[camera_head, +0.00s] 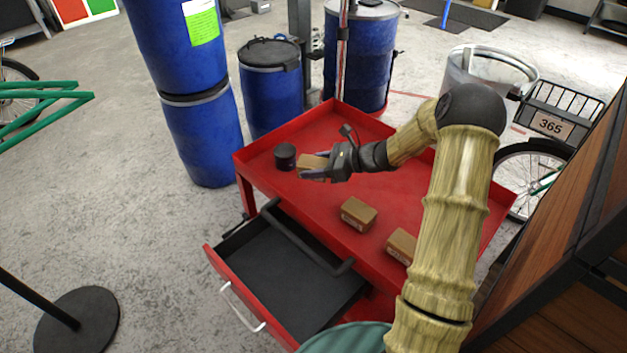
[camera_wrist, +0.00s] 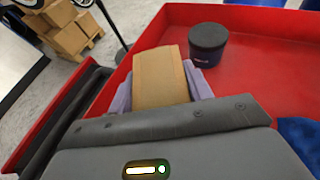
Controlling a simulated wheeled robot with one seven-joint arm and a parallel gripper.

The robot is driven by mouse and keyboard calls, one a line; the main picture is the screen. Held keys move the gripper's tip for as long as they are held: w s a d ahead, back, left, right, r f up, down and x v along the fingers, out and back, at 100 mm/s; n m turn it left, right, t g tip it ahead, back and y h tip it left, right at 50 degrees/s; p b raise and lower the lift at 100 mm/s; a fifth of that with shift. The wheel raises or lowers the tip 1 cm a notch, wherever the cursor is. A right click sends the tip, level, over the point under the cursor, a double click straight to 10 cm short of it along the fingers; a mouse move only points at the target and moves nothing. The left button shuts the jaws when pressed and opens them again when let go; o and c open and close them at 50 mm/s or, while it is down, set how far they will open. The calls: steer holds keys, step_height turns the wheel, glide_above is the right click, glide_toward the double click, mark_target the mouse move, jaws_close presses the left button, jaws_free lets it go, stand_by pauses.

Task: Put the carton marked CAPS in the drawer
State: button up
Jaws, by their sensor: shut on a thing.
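My gripper (camera_head: 327,169) is shut on a brown carton (camera_head: 311,163) over the far left part of the red cart top. The held carton also shows in the wrist view (camera_wrist: 160,78) between the pale purple fingertips; no marking on it is readable. Two more brown cartons, one near the middle (camera_head: 358,213) and one nearer the front right (camera_head: 402,246), rest on the cart top; their labels are too small to read. The drawer (camera_head: 290,277) is pulled out on the cart's left side, and its dark inside looks empty.
A black round tub (camera_head: 285,156) stands on the red cart (camera_head: 388,200), close to the held carton; it also shows in the wrist view (camera_wrist: 208,45). A dark handle bar (camera_head: 305,240) runs along the cart edge above the drawer. Blue barrels (camera_head: 270,88) stand behind.

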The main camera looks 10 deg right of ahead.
mark_target(315, 191)
steer(key=shift+f, duration=1)
steer(key=shift+f, duration=2.3)
steer(key=shift+w, duration=0.1)
steer(key=shift+d+f, duration=0.1)
steer(key=shift+f, duration=0.15)
steer(key=o, duration=0.9)
steer(key=shift+o, duration=1.4)
steer(key=shift+b, duration=0.35)
